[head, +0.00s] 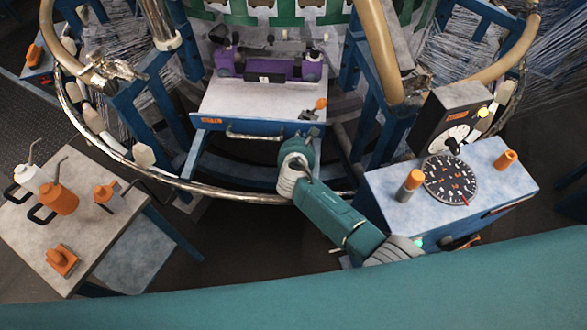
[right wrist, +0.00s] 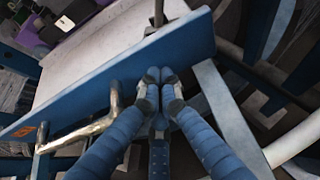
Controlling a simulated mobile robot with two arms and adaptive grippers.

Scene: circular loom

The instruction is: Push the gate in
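The gate (head: 208,124) is a pale flat top with a blue front panel and a metal bar handle (head: 252,135), at the middle of the loom in the head view. In the right wrist view the blue panel (right wrist: 190,45) runs diagonally, with the handle (right wrist: 95,125) at lower left. My right gripper (right wrist: 160,76) has its fingertips together with nothing seen between them. They are at the panel's face, right of the handle in the head view; contact is hard to confirm. My left gripper is not in view.
A purple device (head: 280,68) sits on the gate's top. A blue cabinet with a dial (head: 450,180) stands at right. A side table (head: 85,225) with bottles stands at left. The loom's curved metal rail (head: 225,198) and blue posts surround the gate.

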